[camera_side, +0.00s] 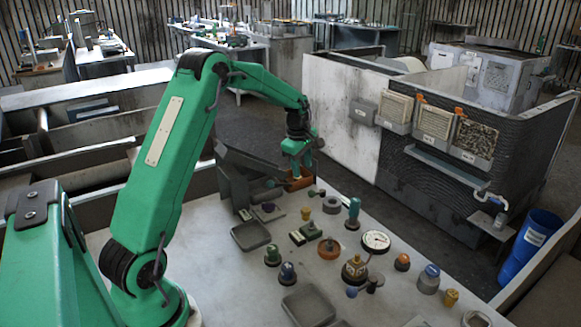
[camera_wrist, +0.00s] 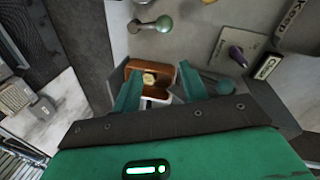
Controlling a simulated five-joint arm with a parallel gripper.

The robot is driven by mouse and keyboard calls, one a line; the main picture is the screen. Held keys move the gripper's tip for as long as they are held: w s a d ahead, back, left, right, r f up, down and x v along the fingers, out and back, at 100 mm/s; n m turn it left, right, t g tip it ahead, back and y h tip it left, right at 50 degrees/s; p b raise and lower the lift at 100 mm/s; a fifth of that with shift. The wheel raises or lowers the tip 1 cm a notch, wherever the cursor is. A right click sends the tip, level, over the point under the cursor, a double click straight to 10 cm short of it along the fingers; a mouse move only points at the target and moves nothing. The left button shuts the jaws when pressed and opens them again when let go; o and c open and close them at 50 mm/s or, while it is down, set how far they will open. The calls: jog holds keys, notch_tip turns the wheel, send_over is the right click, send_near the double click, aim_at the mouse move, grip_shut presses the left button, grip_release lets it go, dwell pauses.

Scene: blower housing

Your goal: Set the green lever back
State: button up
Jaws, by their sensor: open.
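In the wrist view, a lever with a pale green ball knob (camera_wrist: 163,23) lies sideways, its shaft running left to a small round base. A second, darker teal-green ball (camera_wrist: 225,87) on a dark arm is right of my gripper; I cannot tell which is the named lever. My gripper (camera_wrist: 158,92) is open, its two green fingers apart over a brown open box (camera_wrist: 133,66) with a round cream piece inside. Nothing is held. In the side view, my gripper (camera_side: 298,168) hangs just above the brown box (camera_side: 298,184) at the bench's far edge.
A plate with a purple-knobbed switch (camera_wrist: 237,54) is to the right. In the side view, several knobs, a dial gauge (camera_side: 376,241) and shallow trays (camera_side: 250,236) crowd the bench. A dark angled panel (camera_side: 240,160) stands close left of my gripper. The near-left bench surface is clear.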

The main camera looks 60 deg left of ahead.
aim_at(317, 193)
jog(key=o, duration=0.4)
jog(key=shift+w, duration=0.1)
jog(key=shift+o, duration=0.2)
jog(key=w+d+m+g, duration=0.1)
jog(key=m, duration=0.1)
jog(key=w+d+m+g+h, duration=0.1)
jog(key=w+g, duration=0.1)
jog(key=shift+w+d+f+m, duration=0.2)
jog(key=shift+w+d+m, duration=0.05)
jog(key=shift+d+m, duration=0.15)
jog(key=shift+w+d+r+m+g+h, duration=0.15)
jog(key=shift+w+d+m+g+h, duration=0.1)
jog(key=shift+d+m+g+h, duration=0.25)
jog(key=shift+s+f, duration=0.25)
jog(key=shift+f, duration=1.05)
jog(key=shift+s+f, duration=0.25)
jog(key=shift+f, duration=1)
jog(key=shift+s+f, duration=0.25)
jog(key=shift+f, duration=1.05)
jog(key=shift+a, duration=0.15)
grip_shut()
